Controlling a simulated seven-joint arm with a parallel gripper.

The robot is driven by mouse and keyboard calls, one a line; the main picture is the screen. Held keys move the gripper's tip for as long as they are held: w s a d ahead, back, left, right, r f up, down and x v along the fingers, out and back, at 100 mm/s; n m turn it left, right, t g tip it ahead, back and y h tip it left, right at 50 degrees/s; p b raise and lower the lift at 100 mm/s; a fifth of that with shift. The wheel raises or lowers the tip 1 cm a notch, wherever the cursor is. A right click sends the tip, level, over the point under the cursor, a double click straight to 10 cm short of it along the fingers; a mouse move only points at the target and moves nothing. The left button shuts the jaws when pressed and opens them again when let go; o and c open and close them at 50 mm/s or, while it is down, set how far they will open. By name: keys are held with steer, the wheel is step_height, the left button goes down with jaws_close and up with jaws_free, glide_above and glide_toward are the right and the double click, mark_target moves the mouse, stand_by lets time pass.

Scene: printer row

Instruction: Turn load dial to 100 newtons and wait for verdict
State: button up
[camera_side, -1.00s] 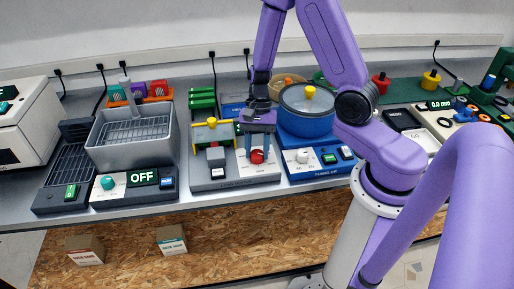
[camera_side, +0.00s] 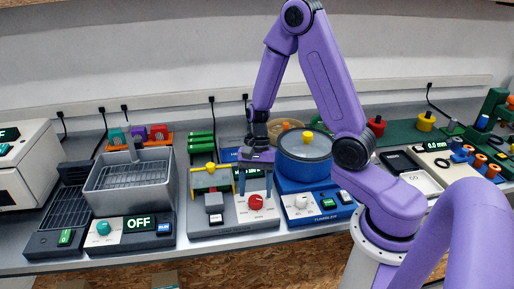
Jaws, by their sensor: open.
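The red load dial (camera_side: 256,202) sits on the white front panel of a grey test station (camera_side: 230,222) with a yellow crossbar at its back. My gripper (camera_side: 255,191) is open. Its two blue fingers point down, one to each side of the dial, with the tips near its upper edge. A gap shows between the fingers and the dial. I cannot tell the dial's pointer setting, and the panel markings are too small to read. No readable verdict shows on this station.
To the left stands a grey wash tank (camera_side: 132,185) with a teal knob and a display reading OFF. Close on the right is a blue tumbler (camera_side: 318,203) with a white knob and a blue pot. Green rods (camera_side: 202,143) lie behind the station.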

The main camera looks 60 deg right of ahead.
steer(key=v, duration=1.5)
steer(key=shift+r, duration=0.25)
steer(key=s+a+n+t+h, duration=0.1)
steer(key=s+a+n, duration=0.3)
steer(key=s+n, duration=0.6)
steer(key=s+a+f+n+t+h, duration=0.1)
steer(key=s+a+n, duration=0.4)
steer(key=s+n, duration=0.5)
steer(key=shift+s+a+n+h, duration=0.3)
steer(key=shift+n+h, duration=0.5)
steer(key=shift+n, duration=1.5)
steer(key=shift+d, duration=0.1)
stand_by(1.9)
